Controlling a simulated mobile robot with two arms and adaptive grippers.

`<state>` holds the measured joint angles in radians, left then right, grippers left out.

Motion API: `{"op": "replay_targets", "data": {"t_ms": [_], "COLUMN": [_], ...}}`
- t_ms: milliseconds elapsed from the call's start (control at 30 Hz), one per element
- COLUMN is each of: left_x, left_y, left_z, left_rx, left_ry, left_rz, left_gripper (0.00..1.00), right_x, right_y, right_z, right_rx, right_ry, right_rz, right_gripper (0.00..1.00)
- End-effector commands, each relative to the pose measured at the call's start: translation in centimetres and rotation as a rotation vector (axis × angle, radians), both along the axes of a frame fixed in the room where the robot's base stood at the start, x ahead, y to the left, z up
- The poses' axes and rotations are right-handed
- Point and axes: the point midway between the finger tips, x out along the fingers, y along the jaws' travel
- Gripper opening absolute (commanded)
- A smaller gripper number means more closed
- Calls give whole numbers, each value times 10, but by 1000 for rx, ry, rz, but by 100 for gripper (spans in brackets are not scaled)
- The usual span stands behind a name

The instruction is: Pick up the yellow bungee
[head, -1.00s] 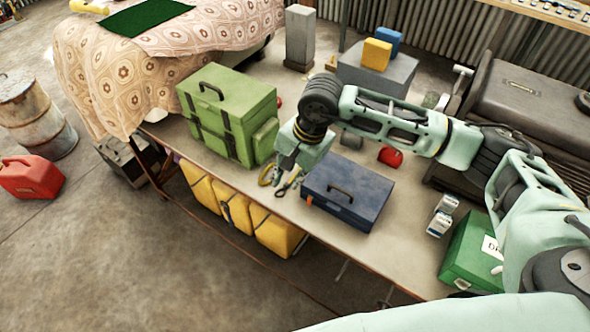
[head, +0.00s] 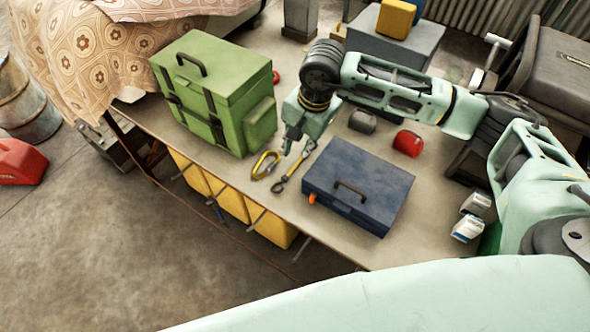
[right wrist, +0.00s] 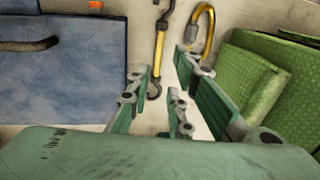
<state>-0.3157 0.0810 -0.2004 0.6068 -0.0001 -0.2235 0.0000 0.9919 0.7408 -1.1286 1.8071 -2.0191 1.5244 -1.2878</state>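The yellow bungee (head: 296,166) lies on the workbench between the green case and the blue toolbox, with dark hooks at its ends. In the right wrist view, the bungee (right wrist: 158,52) runs up from a dark hook near the fingertips. A yellow carabiner (head: 265,166) lies just left of it; this carabiner (right wrist: 203,36) also shows in the wrist view. My right gripper (head: 293,143) hangs over the bungee's far end. In the wrist view, the right gripper (right wrist: 164,72) has its fingers spread, with nothing held between them. My left gripper is out of view.
The green case (head: 215,95) stands close left of the gripper. The blue toolbox (head: 358,188) is close on the right. A red object (head: 408,143) and a dark one (head: 362,121) lie behind the toolbox. Yellow containers (head: 232,202) sit under the bench.

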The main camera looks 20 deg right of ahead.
Motion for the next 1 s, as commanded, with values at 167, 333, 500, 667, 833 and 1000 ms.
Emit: {"op": "replay_targets", "data": {"t_ms": [167, 333, 500, 667, 833, 1000], "left_x": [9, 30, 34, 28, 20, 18], "left_y": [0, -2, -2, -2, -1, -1], "left_z": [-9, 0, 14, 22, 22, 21], "left_rx": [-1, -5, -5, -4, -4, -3], "left_ry": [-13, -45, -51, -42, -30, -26], "left_rz": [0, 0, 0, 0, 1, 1], "left_gripper": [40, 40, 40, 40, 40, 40], "right_x": [1, 2, 2, 4, 6, 6], "right_y": [1, 3, 7, 11, 12, 12], "right_z": [-16, -33, -52, -77, -88, -88], "right_rx": [0, 1, 0, 1, 0, 0], "right_ry": [1, 3, 5, 3, 1, 0], "right_rz": [-1, -2, 0, -2, 0, 0], "right_gripper": [19, 19, 19, 19, 19, 19]}}
